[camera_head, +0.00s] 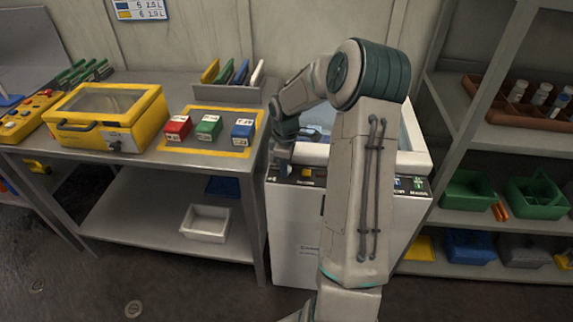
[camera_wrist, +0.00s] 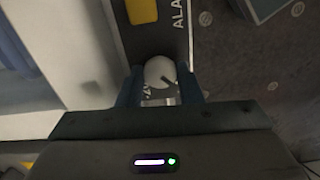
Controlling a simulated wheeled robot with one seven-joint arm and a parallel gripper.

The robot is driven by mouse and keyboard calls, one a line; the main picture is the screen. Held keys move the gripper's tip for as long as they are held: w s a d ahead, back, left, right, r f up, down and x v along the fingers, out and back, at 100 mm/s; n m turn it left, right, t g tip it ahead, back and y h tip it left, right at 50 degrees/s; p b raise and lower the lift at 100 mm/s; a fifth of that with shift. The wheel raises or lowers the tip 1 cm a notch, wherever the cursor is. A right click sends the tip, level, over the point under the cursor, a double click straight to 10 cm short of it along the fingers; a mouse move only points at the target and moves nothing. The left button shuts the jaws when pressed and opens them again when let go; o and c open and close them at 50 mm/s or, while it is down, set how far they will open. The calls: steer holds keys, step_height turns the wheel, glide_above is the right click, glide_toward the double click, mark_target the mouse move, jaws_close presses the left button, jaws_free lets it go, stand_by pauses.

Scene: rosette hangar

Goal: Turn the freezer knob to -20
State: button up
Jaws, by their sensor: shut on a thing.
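The freezer (camera_head: 300,235) is a white chest with a dark control strip (camera_head: 308,183) along its top front edge. My gripper (camera_head: 283,168) points down at the left end of this strip in the head view. In the wrist view, the fingers of my gripper (camera_wrist: 160,84) are on both sides of the round, pale knob (camera_wrist: 159,71) and shut on it. In the head view my gripper hides the knob.
A yellow part (camera_wrist: 141,11) and the letters "ALA" lie beside the knob on the panel. A bench at left holds a yellow case (camera_head: 105,115) and red, green and blue boxes (camera_head: 208,126). Shelves with bins (camera_head: 467,190) stand at right. My arm covers the freezer's middle.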

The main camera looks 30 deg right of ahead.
steer(key=m+b, duration=0.1)
steer(key=m, duration=0.2)
steer(key=shift+m, duration=0.4)
steer(key=m+b, duration=0.1)
steer(key=m, duration=0.3)
steer(key=shift+m, duration=0.3)
steer(key=m, duration=0.4)
steer(key=shift+m+b, duration=0.3)
steer(key=shift+b, duration=0.1)
steer(key=shift+m, duration=2.1)
steer(key=o, duration=0.7)
